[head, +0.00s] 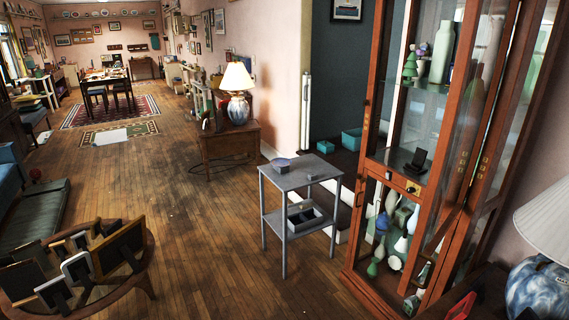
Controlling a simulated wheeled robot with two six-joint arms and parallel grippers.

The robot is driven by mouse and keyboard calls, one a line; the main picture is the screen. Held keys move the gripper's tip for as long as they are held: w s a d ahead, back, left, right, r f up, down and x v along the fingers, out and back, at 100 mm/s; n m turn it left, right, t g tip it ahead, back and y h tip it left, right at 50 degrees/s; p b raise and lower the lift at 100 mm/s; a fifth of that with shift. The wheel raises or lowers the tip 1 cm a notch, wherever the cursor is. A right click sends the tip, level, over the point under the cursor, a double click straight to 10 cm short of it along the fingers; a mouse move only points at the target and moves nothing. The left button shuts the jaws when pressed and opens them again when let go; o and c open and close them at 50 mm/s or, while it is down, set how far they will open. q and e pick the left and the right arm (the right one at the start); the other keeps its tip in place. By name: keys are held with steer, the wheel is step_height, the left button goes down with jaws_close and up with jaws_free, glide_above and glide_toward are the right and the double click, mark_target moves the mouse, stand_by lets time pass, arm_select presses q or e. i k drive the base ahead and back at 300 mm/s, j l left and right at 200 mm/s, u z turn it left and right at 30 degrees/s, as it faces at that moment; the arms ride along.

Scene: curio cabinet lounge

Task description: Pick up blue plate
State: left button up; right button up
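A small round blue-grey item (281,164) sits on the top of a grey two-tier stand (295,180) in the middle of the view. It may be the blue plate, but it is too small to tell whether it is a plate or a low dish. No other clear blue plate shows. Neither of my grippers is in view.
A tall glass-fronted wooden cabinet (377,165) with vases stands right of the stand. A round wooden table (140,268) with picture frames is at lower left. A lamp (238,85) is on a brown side table (228,143) behind. Wooden floor (200,235) is clear left of the stand.

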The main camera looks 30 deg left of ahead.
mark_target(280, 162)
steer(key=k+j+u, duration=0.15)
steer(key=k+u, duration=0.15)
steer(key=k, duration=0.35)
steer(key=i+j+u, duration=0.1)
steer(key=i+u, duration=0.4)
steer(key=u, duration=0.25)
steer(key=i+u, duration=0.35)
steer(key=k+l, duration=0.05)
steer(key=k, duration=0.05)
